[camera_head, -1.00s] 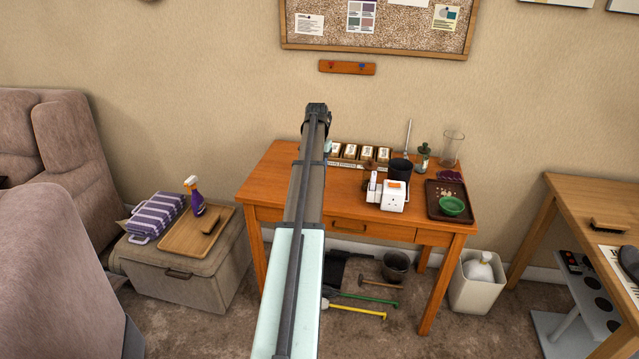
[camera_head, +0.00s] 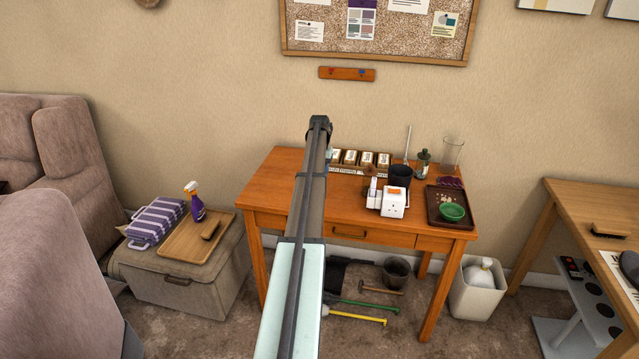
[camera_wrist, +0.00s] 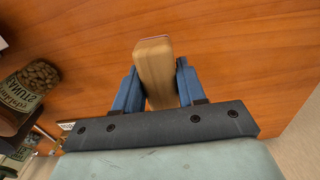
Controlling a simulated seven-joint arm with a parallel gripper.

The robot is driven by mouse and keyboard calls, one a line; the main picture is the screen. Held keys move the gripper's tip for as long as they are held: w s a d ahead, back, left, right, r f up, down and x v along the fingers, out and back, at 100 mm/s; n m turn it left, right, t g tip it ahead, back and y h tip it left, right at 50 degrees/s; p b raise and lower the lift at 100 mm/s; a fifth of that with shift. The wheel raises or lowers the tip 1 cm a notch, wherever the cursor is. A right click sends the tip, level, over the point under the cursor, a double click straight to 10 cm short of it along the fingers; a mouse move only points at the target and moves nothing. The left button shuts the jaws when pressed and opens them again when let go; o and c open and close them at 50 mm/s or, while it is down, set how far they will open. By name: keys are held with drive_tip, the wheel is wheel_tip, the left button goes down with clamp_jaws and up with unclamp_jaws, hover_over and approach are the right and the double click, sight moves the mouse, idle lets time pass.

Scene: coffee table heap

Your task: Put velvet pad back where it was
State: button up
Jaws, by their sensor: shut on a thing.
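My gripper (camera_wrist: 156,80) is shut on a pale wooden block with a thin purplish edge at its far end. I take this to be the velvet pad (camera_wrist: 155,62); its velvet face is turned away from the wrist camera. The block sits between the two blue fingers, above an orange-brown wooden tabletop (camera_wrist: 225,60). I cannot tell whether it touches the wood. In the head view my arm reaches over the left part of the wooden table (camera_head: 268,188), and hides the fingers and the pad.
A jar of nuts (camera_wrist: 32,90) stands left of my gripper in the wrist view. On the table are a row of labelled boxes (camera_head: 366,158), a black cup (camera_head: 400,174), a white device (camera_head: 393,203) and a dark tray (camera_head: 436,214) with a green bowl (camera_head: 452,211). The table's front left is clear.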

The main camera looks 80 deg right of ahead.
drive_tip(key=shift+f, duration=2.25)
drive_tip(key=shift+f, duration=0.1)
drive_tip(key=o, duration=1.1)
wheel_tip(320, 180, up, 12)
drive_tip(key=shift+r, duration=0.15)
